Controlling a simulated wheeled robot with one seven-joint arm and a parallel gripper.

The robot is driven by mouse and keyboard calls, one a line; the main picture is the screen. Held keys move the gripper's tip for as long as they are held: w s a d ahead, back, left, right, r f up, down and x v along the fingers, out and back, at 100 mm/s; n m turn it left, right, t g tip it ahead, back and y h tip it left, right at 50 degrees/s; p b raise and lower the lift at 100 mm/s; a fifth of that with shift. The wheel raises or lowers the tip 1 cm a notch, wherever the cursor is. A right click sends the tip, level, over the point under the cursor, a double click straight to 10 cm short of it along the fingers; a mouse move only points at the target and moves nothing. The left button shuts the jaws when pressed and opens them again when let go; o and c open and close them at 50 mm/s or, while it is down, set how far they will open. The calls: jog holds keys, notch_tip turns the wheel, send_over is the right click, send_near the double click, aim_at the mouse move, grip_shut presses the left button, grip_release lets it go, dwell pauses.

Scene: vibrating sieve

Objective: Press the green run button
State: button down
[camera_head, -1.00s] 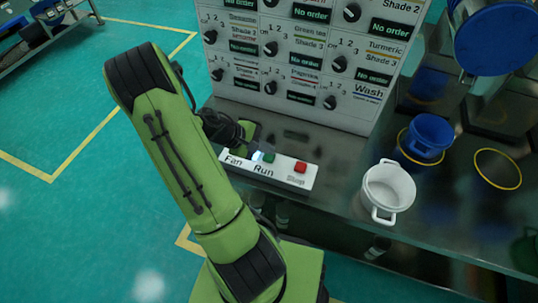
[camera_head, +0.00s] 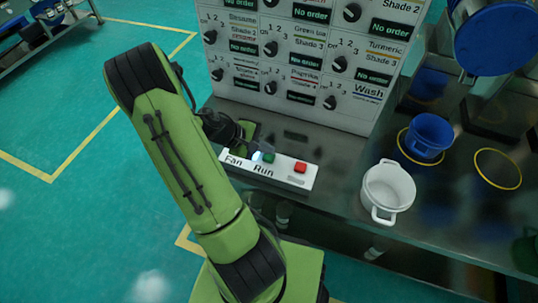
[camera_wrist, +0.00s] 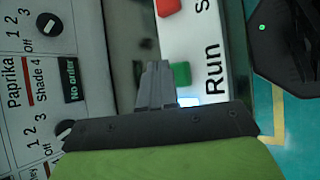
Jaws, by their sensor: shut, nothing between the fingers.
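The green run button (camera_head: 268,157) sits on a white button box labelled Fan and Run, between a lit white button (camera_head: 257,156) and a red button (camera_head: 300,167). In the wrist view the green button (camera_wrist: 181,73) shows just right of my gripper's fingertips (camera_wrist: 158,72), partly covered by them. My gripper (camera_head: 250,135) is shut and empty, beside the box's back edge in the head view. I cannot tell whether the fingers touch the button. The lit button (camera_wrist: 189,101) is partly hidden behind my gripper in the wrist view.
A control panel (camera_head: 290,60) with dials and "No order" displays stands behind the box. A white pot (camera_head: 388,188) and a blue pot (camera_head: 430,133) stand to the right on the metal table. A yellow ring (camera_head: 497,169) lies empty on the tabletop.

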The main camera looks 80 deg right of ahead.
aim_at(266, 157)
jog(key=shift+f, duration=0.45)
jog(key=shift+f+b, duration=0.5)
jog(key=shift+b, duration=0.1)
dwell(0.4)
jog(key=shift+r, duration=0.1)
jog(key=shift+r+p, duration=0.85)
jog(key=shift+p, duration=0.05)
notch_tip(266, 157, up, 5)
jog(key=p, duration=0.4)
jog(key=shift+r+p, duration=0.1)
jog(key=shift+p, duration=0.25)
dwell(0.5)
